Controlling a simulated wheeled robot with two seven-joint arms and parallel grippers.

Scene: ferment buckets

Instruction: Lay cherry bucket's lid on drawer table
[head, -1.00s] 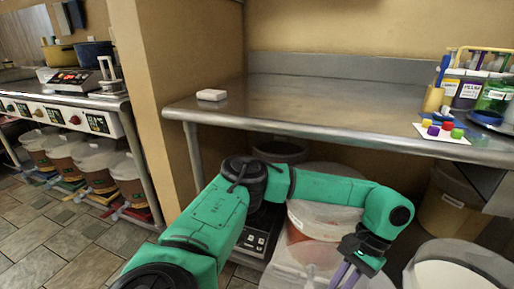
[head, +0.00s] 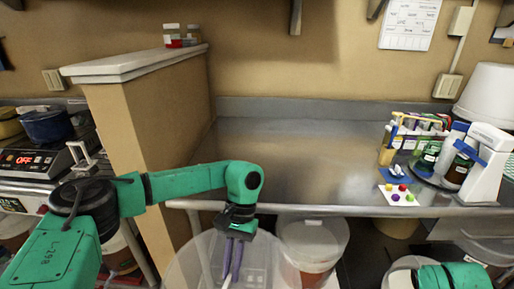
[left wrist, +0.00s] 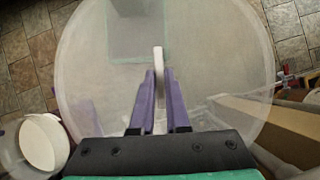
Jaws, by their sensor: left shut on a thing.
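My left gripper (head: 230,262) is shut on the upright white handle (left wrist: 159,88) of a large round translucent lid (head: 190,262). In the left wrist view the lid (left wrist: 215,60) fills most of the picture, and the floor shows through it. The lid is held off the floor, in front of and below the front edge of a steel table (head: 285,165). Whether this is the drawer table I cannot tell; no drawer shows. No label naming cherry is readable. Part of my right arm shows at the lower right; its gripper is out of view.
A lidded bucket with reddish contents (head: 312,248) stands under the table front, close right of the lid. A tube rack (head: 415,130), a card with coloured pieces (head: 400,195) and a white device (head: 488,165) occupy the table's right side. Its middle and left are clear.

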